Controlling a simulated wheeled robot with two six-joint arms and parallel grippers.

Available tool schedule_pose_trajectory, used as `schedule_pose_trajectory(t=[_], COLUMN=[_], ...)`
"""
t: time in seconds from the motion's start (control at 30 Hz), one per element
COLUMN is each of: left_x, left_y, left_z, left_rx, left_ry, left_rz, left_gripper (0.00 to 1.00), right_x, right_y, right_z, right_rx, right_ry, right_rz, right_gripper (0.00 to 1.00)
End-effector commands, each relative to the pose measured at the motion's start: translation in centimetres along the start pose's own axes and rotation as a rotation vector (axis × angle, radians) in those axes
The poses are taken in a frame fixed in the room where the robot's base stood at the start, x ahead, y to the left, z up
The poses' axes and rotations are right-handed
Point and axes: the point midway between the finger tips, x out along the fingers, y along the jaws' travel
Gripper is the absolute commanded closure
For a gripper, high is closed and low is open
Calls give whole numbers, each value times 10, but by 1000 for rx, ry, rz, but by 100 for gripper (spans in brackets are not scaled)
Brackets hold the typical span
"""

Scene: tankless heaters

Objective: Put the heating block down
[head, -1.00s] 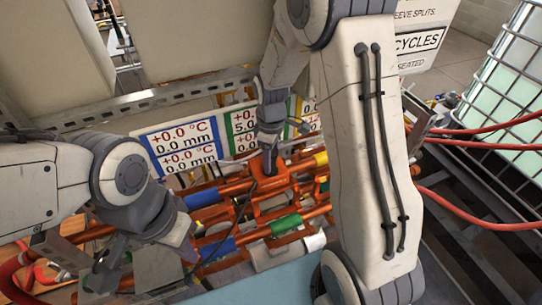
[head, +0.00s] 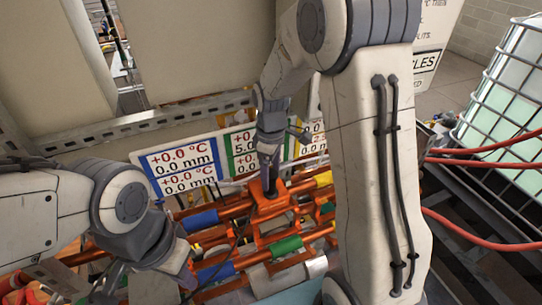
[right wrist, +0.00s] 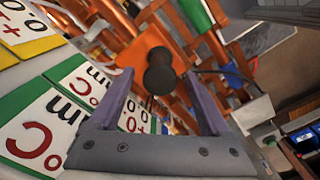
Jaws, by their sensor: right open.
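The heating block, an orange piece with a dark knob on top, sits among the orange pipes in the head view (head: 268,208). In the right wrist view its orange top (right wrist: 150,52) and black knob (right wrist: 160,75) show between my fingers. My right gripper (head: 268,172) is above the block; in the wrist view (right wrist: 160,105) its two purple fingers stand apart on either side of the knob. I cannot tell whether they touch it. My left gripper (head: 150,275) hangs low at the left, partly cut off by the bottom edge, so its jaws are unclear.
Orange pipes with blue, green and yellow sleeves (head: 286,246) surround the block. Signboards with temperature and millimetre readings (head: 185,168) stand close behind. Red hoses (head: 480,160) and a caged white tank (head: 505,110) are at the right.

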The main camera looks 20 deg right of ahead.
Motion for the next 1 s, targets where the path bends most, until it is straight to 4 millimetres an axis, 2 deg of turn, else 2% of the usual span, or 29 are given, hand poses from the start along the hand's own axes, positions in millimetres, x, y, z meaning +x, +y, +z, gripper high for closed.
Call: schedule_pose_trajectory(t=[0.1,0.3,0.5,0.67,0.77,0.87,0.9,1.0], left_x=[7,12,14,14,14,14,14,14], left_y=[0,-1,-1,-1,-1,-1,-1,-1], left_z=[0,1,1,1,1,1,1,1], left_rx=[-1,-2,-3,-3,-3,-3,-3,-3], left_ry=[0,0,0,0,0,0,0,0], left_rz=[0,0,0,0,0,0,0,0], left_gripper=[100,100,100,100,100,100,100,100], right_x=[-27,-65,-84,-87,-90,-90,-89,-82], right_y=[1,1,0,-7,-44,-108,-136,-196], right_z=[-1,-1,0,-2,-10,-13,-9,9], right_rx=[0,0,0,0,10,36,51,93], right_ry=[5,4,1,2,13,31,38,52], right_rz=[6,4,1,0,-3,-10,-16,-32], right_gripper=[19,19,19,19,19,19,19,19])
